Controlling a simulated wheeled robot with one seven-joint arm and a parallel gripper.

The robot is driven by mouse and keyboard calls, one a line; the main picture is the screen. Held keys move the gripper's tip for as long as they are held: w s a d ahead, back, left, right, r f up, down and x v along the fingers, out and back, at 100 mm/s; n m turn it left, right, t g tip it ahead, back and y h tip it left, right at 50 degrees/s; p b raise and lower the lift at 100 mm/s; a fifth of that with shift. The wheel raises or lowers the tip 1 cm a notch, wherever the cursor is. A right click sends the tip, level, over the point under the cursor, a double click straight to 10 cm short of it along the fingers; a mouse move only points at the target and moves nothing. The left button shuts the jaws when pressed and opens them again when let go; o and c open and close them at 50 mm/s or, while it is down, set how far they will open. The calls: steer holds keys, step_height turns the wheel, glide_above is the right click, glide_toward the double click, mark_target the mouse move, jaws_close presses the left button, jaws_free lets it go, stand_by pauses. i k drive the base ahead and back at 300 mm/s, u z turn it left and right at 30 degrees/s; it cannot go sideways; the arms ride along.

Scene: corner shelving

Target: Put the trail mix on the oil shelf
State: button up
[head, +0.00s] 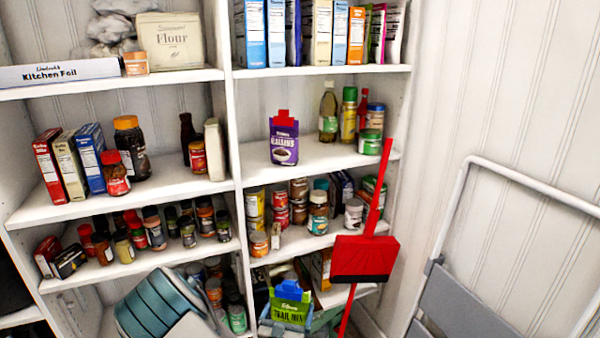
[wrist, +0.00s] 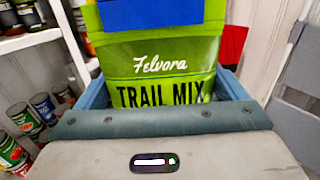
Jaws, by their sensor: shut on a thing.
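The trail mix (head: 290,308) is a green bag with a blue top, low in the head view. My gripper (head: 286,328) is shut on it. In the wrist view the bag (wrist: 160,65) stands upright between the blue fingers (wrist: 228,84), its "TRAIL MIX" label facing the camera. The oil shelf (head: 335,157) is the right unit's shelf with an oil bottle (head: 328,112) and a green-capped bottle (head: 348,114) at its right. My gripper is below this shelf and in front of the lower shelves.
Jars (head: 318,212) crowd the shelf below.

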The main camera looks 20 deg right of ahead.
mark_target(328, 159)
steer(key=i, duration=0.6)
steer(key=z, duration=1.2)
